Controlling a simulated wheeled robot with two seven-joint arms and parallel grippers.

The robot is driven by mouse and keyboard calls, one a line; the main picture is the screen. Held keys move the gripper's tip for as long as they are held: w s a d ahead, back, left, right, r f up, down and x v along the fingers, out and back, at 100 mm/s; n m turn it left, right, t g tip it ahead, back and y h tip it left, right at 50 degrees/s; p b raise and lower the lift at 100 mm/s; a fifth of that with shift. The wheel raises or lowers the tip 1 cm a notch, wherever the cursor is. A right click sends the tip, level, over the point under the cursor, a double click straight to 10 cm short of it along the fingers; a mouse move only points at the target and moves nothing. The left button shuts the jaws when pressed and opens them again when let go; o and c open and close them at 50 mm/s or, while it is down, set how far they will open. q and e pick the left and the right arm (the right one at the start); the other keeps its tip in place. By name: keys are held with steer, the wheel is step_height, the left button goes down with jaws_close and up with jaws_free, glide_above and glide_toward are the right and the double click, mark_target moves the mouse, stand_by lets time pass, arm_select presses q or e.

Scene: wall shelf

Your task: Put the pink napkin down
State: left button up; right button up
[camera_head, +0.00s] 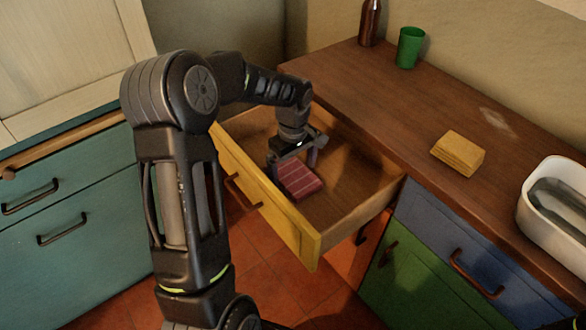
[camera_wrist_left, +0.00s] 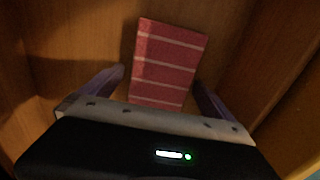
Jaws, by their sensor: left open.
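The pink napkin (camera_head: 300,180), folded and striped with pale lines, lies on the floor of the open yellow-fronted drawer (camera_head: 262,192). My left gripper (camera_head: 293,160) reaches down into the drawer just over the napkin's far-left end. In the left wrist view the napkin (camera_wrist_left: 168,65) lies between and beyond the two spread fingers of my left gripper (camera_wrist_left: 160,90). The fingers are open, with a gap visible on each side of the napkin. The napkin's near end is hidden behind the gripper body.
A folded yellow napkin (camera_head: 458,153) lies on the wooden counter (camera_head: 400,110). A green cup (camera_head: 410,47) and a brown bottle (camera_head: 370,22) stand at the back. A white basin (camera_head: 555,205) is at the right. The drawer's right part is bare.

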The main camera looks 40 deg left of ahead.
mark_target(293, 172)
arm_select(q)
steer(key=shift+r, duration=0.1)
step_height(293, 172, up, 12)
steer(key=p, duration=0.1)
stand_by(0.4)
stand_by(0.5)
